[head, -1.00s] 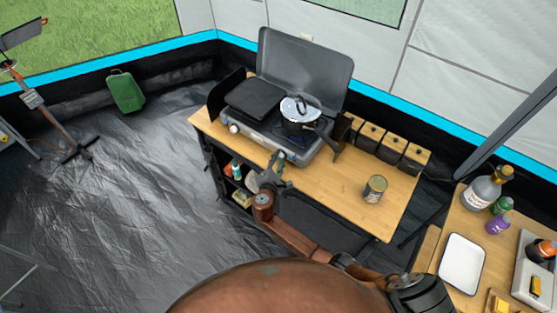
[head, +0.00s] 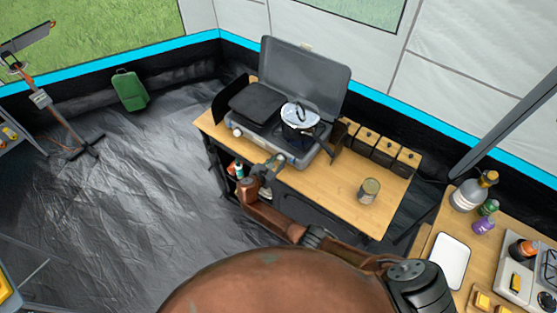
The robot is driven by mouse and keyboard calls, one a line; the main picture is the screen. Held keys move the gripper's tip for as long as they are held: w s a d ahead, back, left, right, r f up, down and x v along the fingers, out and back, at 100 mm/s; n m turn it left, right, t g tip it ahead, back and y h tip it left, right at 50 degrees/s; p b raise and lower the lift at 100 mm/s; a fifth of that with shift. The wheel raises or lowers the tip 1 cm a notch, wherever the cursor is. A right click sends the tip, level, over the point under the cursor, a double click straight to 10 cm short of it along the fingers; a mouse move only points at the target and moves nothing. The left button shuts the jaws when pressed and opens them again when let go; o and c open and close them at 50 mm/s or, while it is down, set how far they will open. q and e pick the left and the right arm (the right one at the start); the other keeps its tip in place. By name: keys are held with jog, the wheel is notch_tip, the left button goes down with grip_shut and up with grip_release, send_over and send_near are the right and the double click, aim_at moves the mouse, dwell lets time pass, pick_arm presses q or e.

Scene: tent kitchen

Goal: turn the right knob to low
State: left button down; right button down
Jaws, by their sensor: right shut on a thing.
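The grey camping stove (head: 259,143) stands with its lid raised on the wooden table. Its left knob (head: 237,132) is pale and uncovered on the front panel. My right gripper (head: 277,160) reaches from below to the right part of the stove's front and is shut on the right knob. The gripper hides that knob, so its setting cannot be read. My left gripper is not in view.
A lidded pot (head: 300,114) sits on the right burner and a black griddle plate (head: 257,103) on the left. A can (head: 368,190) stands on the table (head: 325,184), near several canisters (head: 382,151). A side table holds bottles and a white tray (head: 450,262).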

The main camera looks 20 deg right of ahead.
jog(key=shift+w+a+n+g+h+b, duration=0.2)
jog(key=shift+n+g+h+b, duration=0.35)
jog(key=shift+n, duration=0.35)
jog(key=shift+n+g+h+b, duration=0.45)
jog(key=shift+n+g+b, duration=0.2)
jog(key=shift+n+b, duration=0.55)
jog(key=shift+b, duration=0.3)
jog(key=c, duration=1.9)
grip_release()
jog(key=v, duration=1.2)
jog(key=shift+w+a, duration=0.15)
jog(key=shift+w, duration=0.15)
jog(key=shift+f, duration=0.15)
